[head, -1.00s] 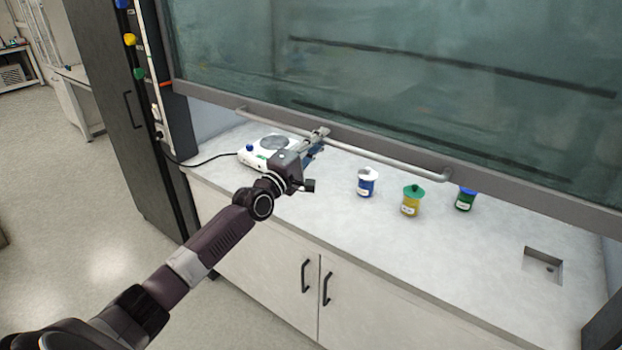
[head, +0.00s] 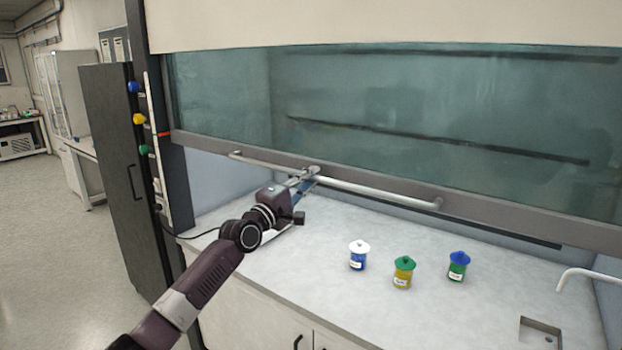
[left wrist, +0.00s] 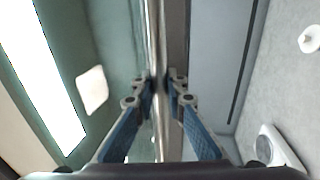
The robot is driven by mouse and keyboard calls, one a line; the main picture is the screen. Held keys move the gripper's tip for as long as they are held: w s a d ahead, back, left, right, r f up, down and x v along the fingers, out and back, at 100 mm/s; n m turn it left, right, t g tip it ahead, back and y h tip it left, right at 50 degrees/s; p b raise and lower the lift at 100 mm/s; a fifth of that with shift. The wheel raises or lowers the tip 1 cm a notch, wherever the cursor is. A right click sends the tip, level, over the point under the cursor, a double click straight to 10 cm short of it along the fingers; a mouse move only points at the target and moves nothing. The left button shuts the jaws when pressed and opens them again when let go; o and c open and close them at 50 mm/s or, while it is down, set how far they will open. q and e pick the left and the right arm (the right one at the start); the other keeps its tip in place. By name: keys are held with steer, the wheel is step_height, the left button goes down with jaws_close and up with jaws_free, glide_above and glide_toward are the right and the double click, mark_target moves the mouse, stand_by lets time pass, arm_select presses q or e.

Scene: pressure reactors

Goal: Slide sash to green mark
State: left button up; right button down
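The fume hood's glass sash (head: 430,110) has a grey bottom rail with a long metal handle bar (head: 380,192). The bar also shows in the left wrist view (left wrist: 157,40). My left gripper (head: 312,173) is at the bar, left of its middle; in the left wrist view its fingers (left wrist: 162,80) close in on both sides of the bar. On the left post are a blue mark (head: 133,87), a yellow mark (head: 139,119) and a green mark (head: 144,149). An orange pointer (head: 163,134) at the sash's left end appears between yellow and green heights. My right gripper is out of view.
A white-lidded blue jar (head: 358,262), a green-lidded yellow jar (head: 403,278) and a blue-lidded green jar (head: 457,272) stand on the worktop (head: 300,260). A white device (left wrist: 280,148) is partly hidden behind my arm. A sink (head: 540,335) and tap (head: 590,275) are at right.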

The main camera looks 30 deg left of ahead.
arm_select(q)
steer(key=o, duration=0.4)
steer(key=shift+f, duration=0.25)
steer(key=shift+r, duration=0.1)
steer(key=shift+s, duration=0.1)
steer(key=v, duration=1.1)
steer(key=shift+s+a, duration=0.1)
steer(key=shift+s, duration=0.25)
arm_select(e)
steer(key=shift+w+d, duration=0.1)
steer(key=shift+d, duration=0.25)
